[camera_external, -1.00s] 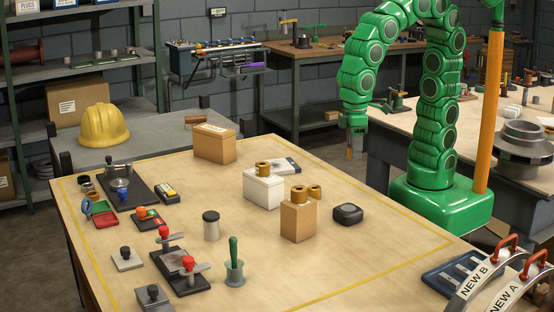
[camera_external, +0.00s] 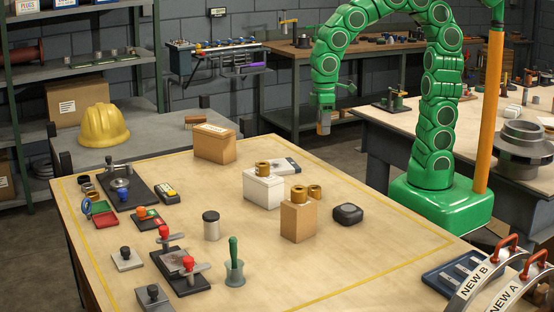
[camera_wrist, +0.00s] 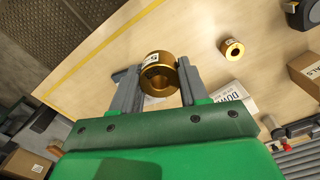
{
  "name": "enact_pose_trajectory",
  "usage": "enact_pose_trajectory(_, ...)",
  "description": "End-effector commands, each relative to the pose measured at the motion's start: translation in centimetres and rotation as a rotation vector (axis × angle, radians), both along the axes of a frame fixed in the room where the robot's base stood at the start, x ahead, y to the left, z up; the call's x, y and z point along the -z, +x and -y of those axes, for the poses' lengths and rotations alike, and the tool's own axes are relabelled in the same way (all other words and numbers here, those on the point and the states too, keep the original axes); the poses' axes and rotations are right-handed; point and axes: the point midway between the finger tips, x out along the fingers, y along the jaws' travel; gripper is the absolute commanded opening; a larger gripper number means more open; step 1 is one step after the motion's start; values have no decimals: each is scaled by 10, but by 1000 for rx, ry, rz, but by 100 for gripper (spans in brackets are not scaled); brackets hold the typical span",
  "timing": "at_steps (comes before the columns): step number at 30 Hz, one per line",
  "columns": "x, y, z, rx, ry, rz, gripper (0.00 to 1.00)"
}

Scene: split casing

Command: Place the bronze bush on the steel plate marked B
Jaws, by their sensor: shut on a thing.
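My gripper (camera_external: 323,129) is raised beyond the far right edge of the table in the external view. In the wrist view my gripper (camera_wrist: 158,80) is shut on a bronze bush (camera_wrist: 157,70), a short ring with a hole and a small white label I cannot read. A loose bush also shows in the wrist view (camera_wrist: 232,49). I cannot make out a steel plate marked B.
Arches labelled NEW B (camera_external: 474,284) and NEW A (camera_external: 507,294) stand at the bottom right. A dark rounded block (camera_external: 348,214), a grey lidded jar (camera_external: 211,226) and red-knobbed clamps (camera_external: 180,262) stand on the table.

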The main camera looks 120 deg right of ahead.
Motion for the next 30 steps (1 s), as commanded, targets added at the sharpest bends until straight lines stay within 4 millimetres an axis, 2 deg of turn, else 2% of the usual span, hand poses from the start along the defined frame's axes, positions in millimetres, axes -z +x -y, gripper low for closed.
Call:
enact_pose_trajectory(1,0,-5,10,6,0,2,0)
enact_pose_trajectory(6,-1,-17,35,2,-1,6,0)
enact_pose_trajectory(14,-1,-26,52,-3,-4,7,0)
enact_pose_trajectory(17,2,-22,56,-4,-5,7,0)
enact_pose_trajectory(30,24,19,81,-4,-4,5,0)
